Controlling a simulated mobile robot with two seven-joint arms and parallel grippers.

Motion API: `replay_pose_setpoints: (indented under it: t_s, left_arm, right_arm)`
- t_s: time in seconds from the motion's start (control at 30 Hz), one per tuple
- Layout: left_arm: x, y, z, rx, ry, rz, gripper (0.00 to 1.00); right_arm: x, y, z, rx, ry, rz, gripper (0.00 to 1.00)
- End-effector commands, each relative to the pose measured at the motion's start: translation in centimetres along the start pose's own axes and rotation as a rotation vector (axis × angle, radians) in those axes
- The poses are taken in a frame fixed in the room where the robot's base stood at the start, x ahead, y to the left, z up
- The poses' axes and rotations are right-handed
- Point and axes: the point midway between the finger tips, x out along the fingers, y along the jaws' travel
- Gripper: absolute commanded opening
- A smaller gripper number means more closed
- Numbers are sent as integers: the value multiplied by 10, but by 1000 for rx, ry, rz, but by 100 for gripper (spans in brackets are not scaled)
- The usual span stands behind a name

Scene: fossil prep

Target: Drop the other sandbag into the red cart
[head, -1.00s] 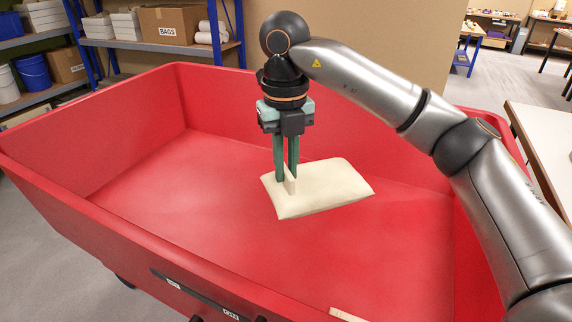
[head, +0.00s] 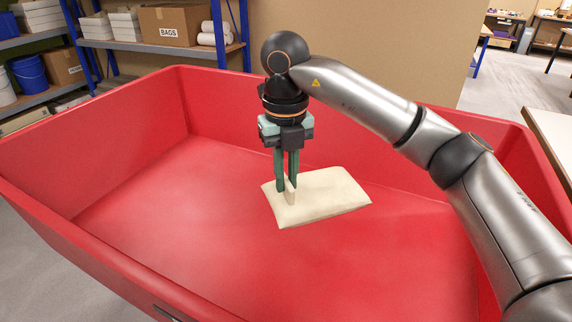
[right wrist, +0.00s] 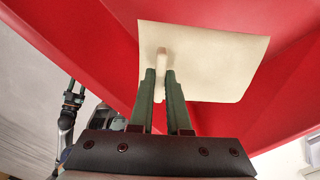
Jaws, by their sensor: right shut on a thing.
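A cream sandbag (head: 325,198) hangs from my right gripper (head: 287,188) inside the space of the red cart (head: 150,235). The gripper's green fingers are shut on a raised tab of the bag. In the right wrist view the fingers (right wrist: 160,88) pinch the tab, and the sandbag (right wrist: 215,62) spreads out beyond them with the red cart wall (right wrist: 85,50) behind it. How far the bag is above the cart floor is hard to tell. No other sandbag is in view.
The cart's near rim (head: 90,258) and right wall (head: 520,150) surround the arm. A blue shelf (head: 150,45) with a box marked BAGS (head: 172,25) stands behind at left. A table edge (head: 552,130) is at right. The visible cart floor is clear.

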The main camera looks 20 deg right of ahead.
Motion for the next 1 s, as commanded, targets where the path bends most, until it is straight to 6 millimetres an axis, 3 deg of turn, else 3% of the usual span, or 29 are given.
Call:
replay_pose_setpoints:
  t_s: [1.0]
  left_arm:
    - [0,0,1,0,-1,0,50]
  right_arm:
    - [151,1,0,2,-2,0,0]
